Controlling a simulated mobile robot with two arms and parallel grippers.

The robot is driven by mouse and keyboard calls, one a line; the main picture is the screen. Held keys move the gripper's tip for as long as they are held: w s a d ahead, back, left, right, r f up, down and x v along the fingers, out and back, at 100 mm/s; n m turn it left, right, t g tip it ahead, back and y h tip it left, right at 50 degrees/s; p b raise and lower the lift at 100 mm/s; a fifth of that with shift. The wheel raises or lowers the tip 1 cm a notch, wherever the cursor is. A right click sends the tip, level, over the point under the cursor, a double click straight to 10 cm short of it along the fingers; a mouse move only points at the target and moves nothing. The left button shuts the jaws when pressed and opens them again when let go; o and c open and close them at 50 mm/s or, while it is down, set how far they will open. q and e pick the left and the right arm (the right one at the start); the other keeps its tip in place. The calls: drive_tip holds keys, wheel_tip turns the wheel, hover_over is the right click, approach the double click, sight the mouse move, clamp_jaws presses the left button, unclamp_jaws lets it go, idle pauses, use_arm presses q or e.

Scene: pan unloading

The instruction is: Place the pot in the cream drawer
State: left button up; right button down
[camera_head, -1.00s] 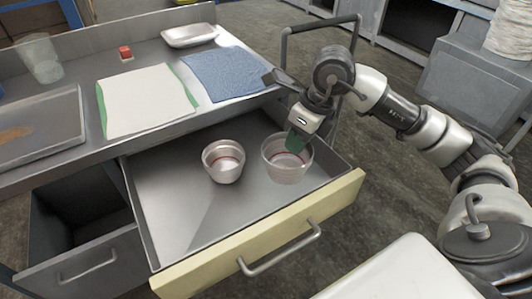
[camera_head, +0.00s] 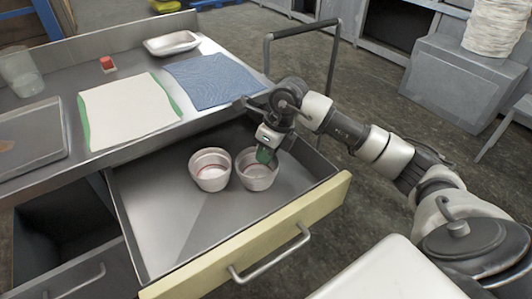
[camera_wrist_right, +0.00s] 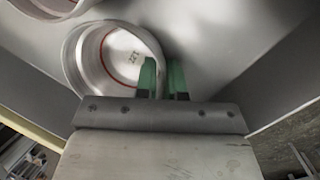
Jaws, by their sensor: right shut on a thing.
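The cream drawer (camera_head: 322,200) is pulled open, its grey inside showing. My right gripper (camera_head: 265,154) is over the drawer, shut on the rim of a small metal pot (camera_head: 257,180) with a red line inside. In the right wrist view, the green fingers (camera_wrist_right: 164,78) straddle the wall of this pot (camera_wrist_right: 122,52), one inside and one outside. The pot is upright, at or just above the drawer floor; I cannot tell if it touches. A second similar pot (camera_head: 210,180) stands in the drawer close to its left. My left gripper is not in view.
A dark open drawer (camera_head: 65,280) is at left. The drawer's left and front floor is free.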

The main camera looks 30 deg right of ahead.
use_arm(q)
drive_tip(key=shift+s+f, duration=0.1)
use_arm(e)
drive_tip(key=shift+f, duration=0.1)
drive_tip(key=c, duration=1.2)
unclamp_jaws()
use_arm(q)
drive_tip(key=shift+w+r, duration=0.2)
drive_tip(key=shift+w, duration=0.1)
